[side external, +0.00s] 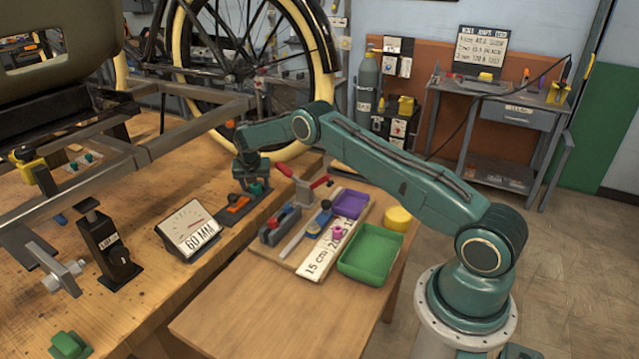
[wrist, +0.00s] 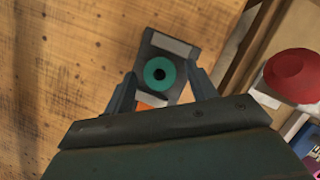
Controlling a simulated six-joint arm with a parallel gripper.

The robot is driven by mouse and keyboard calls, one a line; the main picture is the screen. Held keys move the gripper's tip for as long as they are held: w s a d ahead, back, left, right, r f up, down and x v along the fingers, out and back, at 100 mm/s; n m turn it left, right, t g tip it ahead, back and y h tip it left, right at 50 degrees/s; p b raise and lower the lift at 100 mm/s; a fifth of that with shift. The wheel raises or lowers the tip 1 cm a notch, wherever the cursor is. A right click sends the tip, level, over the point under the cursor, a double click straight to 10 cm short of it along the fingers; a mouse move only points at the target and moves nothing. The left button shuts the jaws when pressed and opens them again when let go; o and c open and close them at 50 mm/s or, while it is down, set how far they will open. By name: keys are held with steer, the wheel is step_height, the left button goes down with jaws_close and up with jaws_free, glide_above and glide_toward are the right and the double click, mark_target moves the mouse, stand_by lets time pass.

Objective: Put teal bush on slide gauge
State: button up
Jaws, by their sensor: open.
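The teal bush (wrist: 160,73) is a short ring with a dark central hole, seen from above in the wrist view. It lies on a dark narrow block with a pale metal bar and an orange part, which looks like the slide gauge (side external: 236,207). In the side view the bush (side external: 257,188) is partly hidden by my gripper (side external: 251,180). My gripper is open, with one finger on each side of the bush. In the wrist view a gap shows between each finger and the bush. Finger height against the bush is hard to judge.
A dial display marked 60 MM (side external: 188,232) stands left of the block.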

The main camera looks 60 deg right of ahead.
steer(key=shift+r, duration=0.1)
steer(key=v, duration=1.2)
stand_by(0.7)
steer(key=s+a+r+m+t, duration=0.1)
steer(key=s+a+r+m, duration=0.3)
steer(key=s+r, duration=0.25)
steer(key=s+a+r+m+y, duration=0.1)
steer(key=s+a+r+m, duration=0.35)
steer(key=r, duration=0.35)
steer(key=s+a+r+m+t, duration=0.1)
steer(key=s+a+r+m, duration=0.2)
steer(key=s+r, duration=0.4)
steer(key=s+a+m+y, duration=0.1)
steer(key=s+a+m, duration=0.2)
steer(key=s, duration=0.6)
steer(key=s+a+m, duration=0.3)
steer(key=s+m, duration=0.3)
steer(key=s, duration=0.3)
steer(key=s+a+m+t+y, duration=0.1)
steer(key=s+a+m, duration=0.2)
steer(key=s, duration=0.6)
steer(key=shift+a+m+y, duration=0.15)
steer(key=shift+m+y, duration=0.15)
steer(key=shift+m, duration=0.35)
